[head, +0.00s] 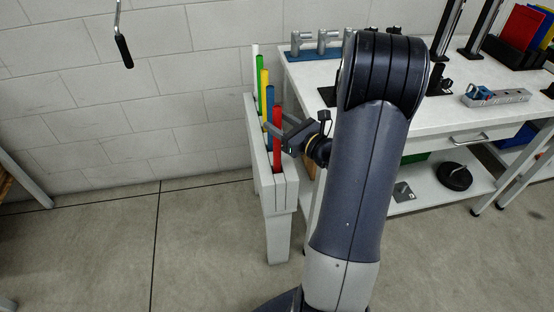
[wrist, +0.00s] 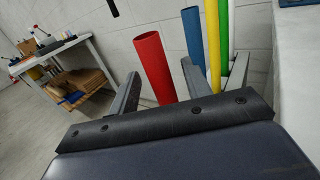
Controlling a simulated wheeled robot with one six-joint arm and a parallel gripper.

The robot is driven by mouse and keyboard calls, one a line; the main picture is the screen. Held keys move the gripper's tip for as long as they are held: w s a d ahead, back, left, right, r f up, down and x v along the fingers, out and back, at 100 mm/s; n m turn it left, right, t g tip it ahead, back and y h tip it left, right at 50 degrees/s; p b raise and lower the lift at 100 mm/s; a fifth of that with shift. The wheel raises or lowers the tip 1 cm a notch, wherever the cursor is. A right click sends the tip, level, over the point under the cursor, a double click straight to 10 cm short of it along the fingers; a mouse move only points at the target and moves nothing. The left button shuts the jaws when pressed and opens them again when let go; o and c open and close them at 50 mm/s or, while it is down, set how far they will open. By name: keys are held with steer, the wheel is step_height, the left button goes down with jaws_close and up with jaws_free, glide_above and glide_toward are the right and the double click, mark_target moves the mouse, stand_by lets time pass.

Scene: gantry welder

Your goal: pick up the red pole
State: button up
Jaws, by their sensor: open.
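The red pole (head: 277,139) stands upright in the nearest slot of a narrow white rack (head: 279,197) beside the table. My gripper (head: 287,134) is open at the pole's upper part, coming from the right. In the wrist view the red pole (wrist: 153,66) rises between the two fingers of my gripper (wrist: 160,85), nearer the left finger. I cannot tell whether a finger touches it. Its lower end is hidden in the rack.
Blue (head: 270,103), yellow (head: 264,88) and green (head: 259,70) poles stand behind the red one in the rack. A white worktable (head: 430,110) with parts on it stands to the right. A black handle (head: 124,51) hangs at upper left. The floor (head: 120,245) left of the rack is clear.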

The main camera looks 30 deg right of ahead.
steer(key=shift+w+a, duration=0.2)
steer(key=shift+w, duration=0.35)
steer(key=shift+c, duration=0.6)
jaws_close()
